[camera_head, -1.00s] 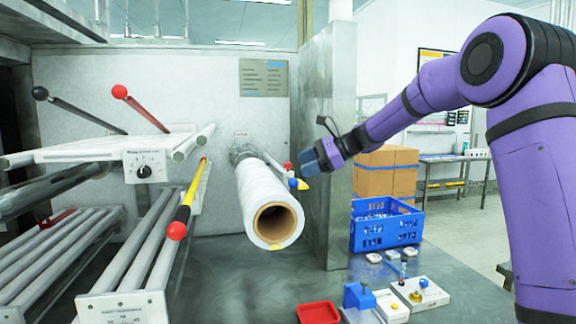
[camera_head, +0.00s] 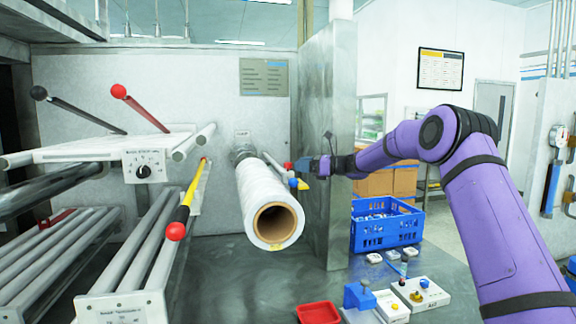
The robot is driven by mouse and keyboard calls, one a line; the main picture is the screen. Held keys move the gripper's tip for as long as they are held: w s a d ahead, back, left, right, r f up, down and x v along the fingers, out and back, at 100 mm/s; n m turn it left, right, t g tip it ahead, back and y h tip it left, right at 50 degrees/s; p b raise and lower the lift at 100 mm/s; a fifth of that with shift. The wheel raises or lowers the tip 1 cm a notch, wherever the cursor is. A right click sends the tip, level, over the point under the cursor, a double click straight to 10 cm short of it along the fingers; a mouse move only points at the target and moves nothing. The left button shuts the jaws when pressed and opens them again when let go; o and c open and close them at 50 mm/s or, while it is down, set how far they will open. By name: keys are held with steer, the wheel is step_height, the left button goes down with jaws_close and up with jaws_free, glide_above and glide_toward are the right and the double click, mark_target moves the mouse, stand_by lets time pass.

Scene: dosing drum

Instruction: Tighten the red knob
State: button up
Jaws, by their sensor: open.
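A small red knob (camera_head: 288,165) sits at the back wall, just right of the white roll (camera_head: 264,195). A blue knob (camera_head: 293,183) is just below it, beside a yellow piece (camera_head: 303,184). My gripper (camera_head: 300,166) reaches in from the right and points left. Its tips are close to the small red knob, and I cannot tell whether they touch it. The gripper is open; its fingers are small and partly blurred together in this view.
A metal upright panel (camera_head: 336,230) stands right behind my wrist. Roller racks (camera_head: 130,255) fill the left. A blue crate (camera_head: 386,236), a red tray (camera_head: 318,312) and small devices with knobs (camera_head: 420,295) stand on the bench at the lower right. The bench below the roll is clear.

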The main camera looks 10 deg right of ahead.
mark_target(288, 164)
steer(key=shift+x, duration=2.65)
steer(key=shift+c, duration=0.5)
steer(key=c, duration=0.8)
steer(key=shift+m+t+h, duration=0.3)
steer(key=shift+t, duration=0.2)
steer(key=shift+m+t+h, duration=2.6)
steer(key=shift+t+h, duration=0.1)
steer(key=shift+t, duration=0.2)
steer(key=o, duration=0.9)
